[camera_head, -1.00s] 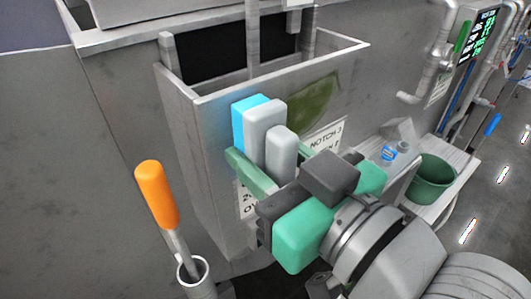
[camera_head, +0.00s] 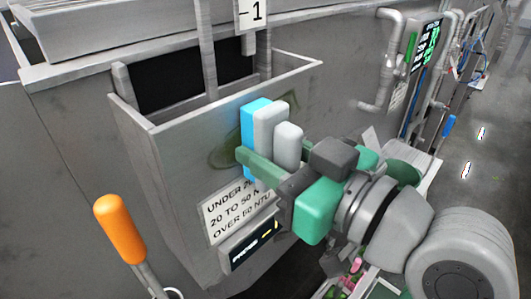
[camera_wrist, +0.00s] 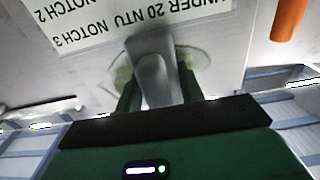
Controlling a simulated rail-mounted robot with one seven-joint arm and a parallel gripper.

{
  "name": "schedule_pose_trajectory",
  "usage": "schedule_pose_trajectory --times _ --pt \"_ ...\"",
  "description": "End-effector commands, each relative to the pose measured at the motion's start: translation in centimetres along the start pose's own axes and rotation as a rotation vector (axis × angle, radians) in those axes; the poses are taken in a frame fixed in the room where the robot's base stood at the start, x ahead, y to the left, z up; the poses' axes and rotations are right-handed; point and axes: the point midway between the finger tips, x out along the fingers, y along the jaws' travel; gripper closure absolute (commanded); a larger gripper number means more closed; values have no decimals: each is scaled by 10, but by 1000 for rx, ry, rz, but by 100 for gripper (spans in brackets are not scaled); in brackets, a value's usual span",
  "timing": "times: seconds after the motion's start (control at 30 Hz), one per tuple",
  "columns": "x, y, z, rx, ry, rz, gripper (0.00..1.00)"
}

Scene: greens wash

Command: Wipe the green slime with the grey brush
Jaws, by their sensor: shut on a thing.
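The grey brush (camera_head: 268,128), with a blue layer on its wall side, is held between the green fingers of my gripper (camera_head: 262,158). In the wrist view its grey body (camera_wrist: 150,75) stands between the fingers (camera_wrist: 158,92). The green slime (camera_head: 226,156) is on the front wall of the grey tank (camera_head: 180,145). It shows left of the brush in the head view and on both sides of it in the wrist view (camera_wrist: 122,76). Its middle looks paler than its rim. The brush covers part of it; I cannot tell whether the brush touches the wall.
A printed sign (camera_head: 238,210) and a dark display box (camera_head: 250,245) are on the tank wall below the brush. An orange-handled tool (camera_head: 120,230) stands at the lower left. Pipes (camera_head: 385,60) and a lit screen (camera_head: 424,45) are at the right.

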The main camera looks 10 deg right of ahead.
Motion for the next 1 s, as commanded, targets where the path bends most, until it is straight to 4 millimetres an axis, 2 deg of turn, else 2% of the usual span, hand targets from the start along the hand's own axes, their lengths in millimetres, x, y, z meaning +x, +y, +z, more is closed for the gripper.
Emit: schedule_pose_trajectory --times 0.3,0.57,0.8,1.0 --pt "-1 29 0 0 -1 1 80" --pt "-2 35 0 0 0 0 80" --pt "1 59 0 1 -1 1 80" --pt "2 66 0 0 -1 0 80"
